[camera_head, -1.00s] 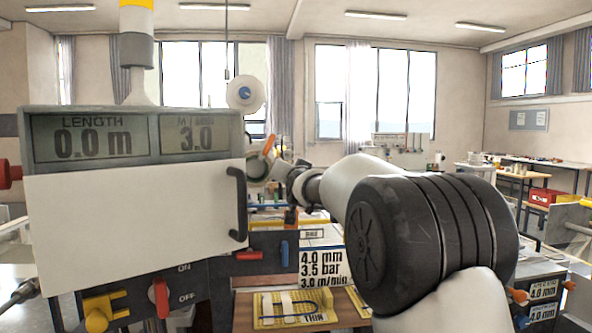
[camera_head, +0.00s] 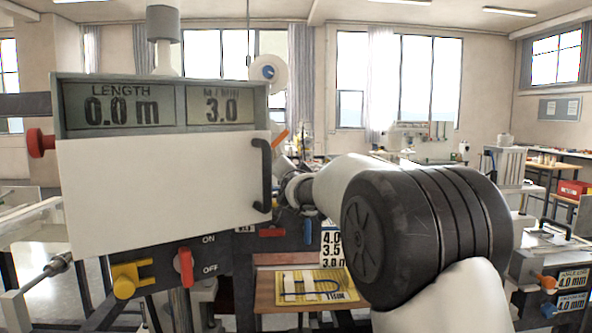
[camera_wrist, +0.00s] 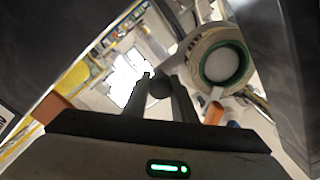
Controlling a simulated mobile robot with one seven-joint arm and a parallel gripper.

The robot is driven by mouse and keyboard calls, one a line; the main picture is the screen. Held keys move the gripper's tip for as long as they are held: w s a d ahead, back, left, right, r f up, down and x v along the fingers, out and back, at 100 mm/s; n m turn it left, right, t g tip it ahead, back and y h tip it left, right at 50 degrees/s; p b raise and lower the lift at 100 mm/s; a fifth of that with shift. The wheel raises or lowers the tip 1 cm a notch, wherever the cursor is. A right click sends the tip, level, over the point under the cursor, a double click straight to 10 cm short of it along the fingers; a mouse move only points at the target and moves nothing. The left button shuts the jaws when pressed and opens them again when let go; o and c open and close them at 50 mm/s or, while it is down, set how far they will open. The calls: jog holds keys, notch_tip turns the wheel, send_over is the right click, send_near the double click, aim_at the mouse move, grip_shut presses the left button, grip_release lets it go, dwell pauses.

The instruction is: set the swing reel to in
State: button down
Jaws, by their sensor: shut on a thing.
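My gripper (camera_wrist: 160,98) is shut on a small black round knob (camera_wrist: 160,87), which sits between its two fingers in the wrist view. A reel-like round part (camera_wrist: 220,62) with a green ring and a pale core is right of and beyond the fingers. I cannot tell for sure that this is the swing reel, or whether it is set in or out. In the head view my arm reaches behind the panel's right edge, so the fingertips and knob are hidden there.
A display panel (camera_head: 160,190) with a black handle (camera_head: 262,175) stands close at left, showing 0.0 m and 3.0. Below it are a yellow fitting (camera_head: 130,278) and a red ON/OFF lever (camera_head: 185,267).

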jog(key=shift+a+f, duration=0.25)
jog(key=shift+f, duration=0.05)
jog(key=c, duration=1.5)
grip_release()
jog(key=shift+a, duration=0.1)
jog(key=shift+o, duration=0.2)
jog(key=shift+r, duration=0.15)
jog(key=s, duration=0.7)
jog(key=shift+s+b, duration=0.3)
jog(key=shift+b, duration=0.15)
